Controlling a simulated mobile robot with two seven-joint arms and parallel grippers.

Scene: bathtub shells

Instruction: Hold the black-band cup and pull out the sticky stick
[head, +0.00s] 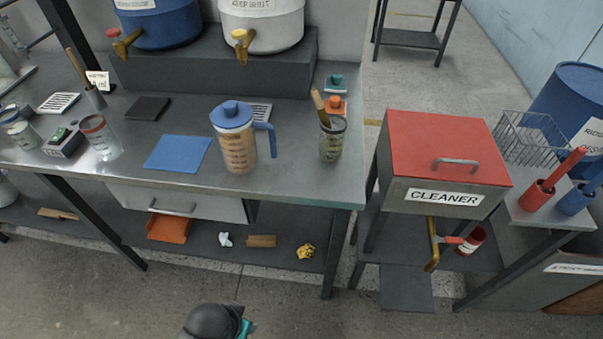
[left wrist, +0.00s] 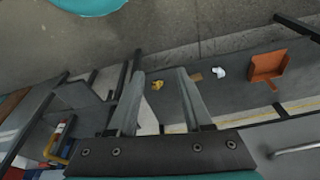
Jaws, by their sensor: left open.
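A clear cup with a dark band (head: 332,140) stands upright near the right end of the steel table in the head view. A brown stick (head: 319,104) leans in it, its upper end above the rim and its lower part hard to see. My left gripper (left wrist: 161,76) is open and empty in the left wrist view, with the floor and lower shelf beyond its fingers. The cup is not visible in that view. My right gripper is not in view.
A blue-lidded jug (head: 238,145) stands left of the cup, and an orange stamp-like object (head: 335,105) is behind it. A blue mat (head: 178,153) and red-banded cup (head: 100,138) are farther left. A red-lidded cleaner box (head: 445,150) stands right across a gap.

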